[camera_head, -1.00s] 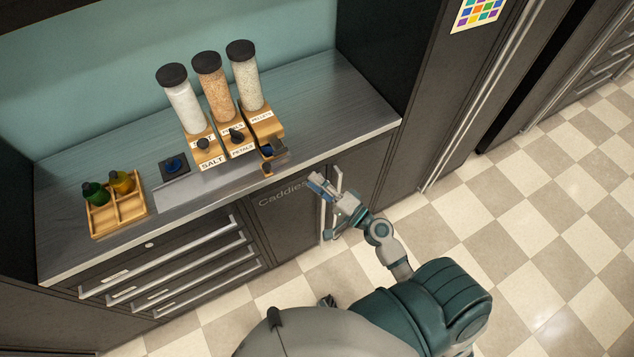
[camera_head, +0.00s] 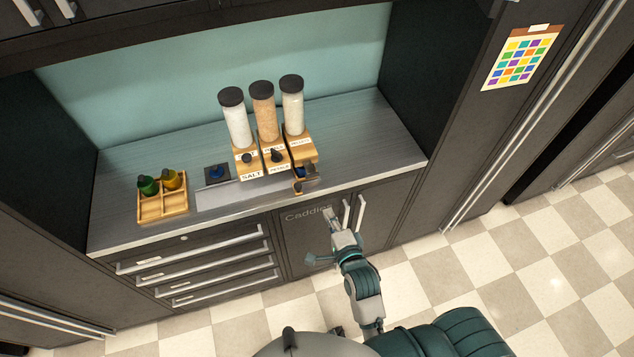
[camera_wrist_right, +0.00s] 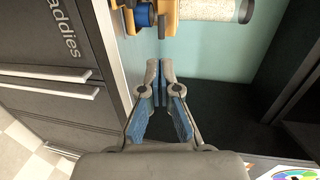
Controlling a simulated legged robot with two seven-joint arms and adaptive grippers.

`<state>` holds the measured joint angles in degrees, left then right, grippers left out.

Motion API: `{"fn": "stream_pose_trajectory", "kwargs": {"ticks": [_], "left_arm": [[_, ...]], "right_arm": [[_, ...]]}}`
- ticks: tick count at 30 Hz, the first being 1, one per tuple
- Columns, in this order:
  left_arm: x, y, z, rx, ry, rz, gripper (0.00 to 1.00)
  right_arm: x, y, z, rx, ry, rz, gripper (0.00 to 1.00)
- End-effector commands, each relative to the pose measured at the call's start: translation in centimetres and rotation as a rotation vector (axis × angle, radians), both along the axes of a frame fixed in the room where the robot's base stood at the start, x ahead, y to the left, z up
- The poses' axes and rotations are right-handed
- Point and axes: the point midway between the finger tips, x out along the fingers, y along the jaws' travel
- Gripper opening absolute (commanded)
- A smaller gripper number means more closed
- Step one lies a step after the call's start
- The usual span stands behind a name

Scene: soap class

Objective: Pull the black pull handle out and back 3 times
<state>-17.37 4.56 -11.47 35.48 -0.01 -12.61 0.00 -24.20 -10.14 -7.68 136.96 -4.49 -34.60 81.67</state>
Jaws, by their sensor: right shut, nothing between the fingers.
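Three dispensers stand on the counter: salt (camera_head: 238,127), petals (camera_head: 265,110) and pellets (camera_head: 293,107), clear tubes with black lids on wooden stands. Black knob-like handles show on the salt (camera_head: 247,158) and petals (camera_head: 276,156) stands. A dark part with a small wooden end (camera_head: 298,187) juts from the pellets stand near the counter's front edge, beside a blue piece (camera_head: 300,171). Which handle is meant, I cannot tell. My right gripper (camera_head: 330,214) is shut and empty, in front of the cabinet, apart from the dispensers. In the wrist view its fingertips (camera_wrist_right: 160,76) meet below the blue piece (camera_wrist_right: 145,14).
A wooden tray (camera_head: 163,209) with green and yellow bottles stands at the counter's left. A dark square with a blue top (camera_head: 216,173) lies beside the dispensers. Cabinet door handles (camera_head: 361,212) stick out close to my right gripper. Drawers (camera_head: 215,255) are at the left.

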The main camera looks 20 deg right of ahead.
Motion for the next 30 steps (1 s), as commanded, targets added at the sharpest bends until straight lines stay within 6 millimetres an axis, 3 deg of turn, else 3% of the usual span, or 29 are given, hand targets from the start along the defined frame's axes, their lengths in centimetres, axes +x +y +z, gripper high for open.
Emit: {"fn": "stream_pose_trajectory", "kwargs": {"ticks": [7,21,30], "left_arm": [[0.3,0.0,0.4,0.000,-0.003,0.000,0.53],[0.5,0.0,1.6,0.001,-0.006,0.000,0.53],[0.5,0.0,1.9,0.001,-0.006,0.000,0.53]], "right_arm": [[2.2,-0.1,-0.1,-0.002,-0.001,-0.014,0.00],[11.5,0.2,-1.9,-0.003,0.000,-0.013,0.00],[13.7,0.3,-2.5,-0.002,0.001,-0.014,0.00]]}}
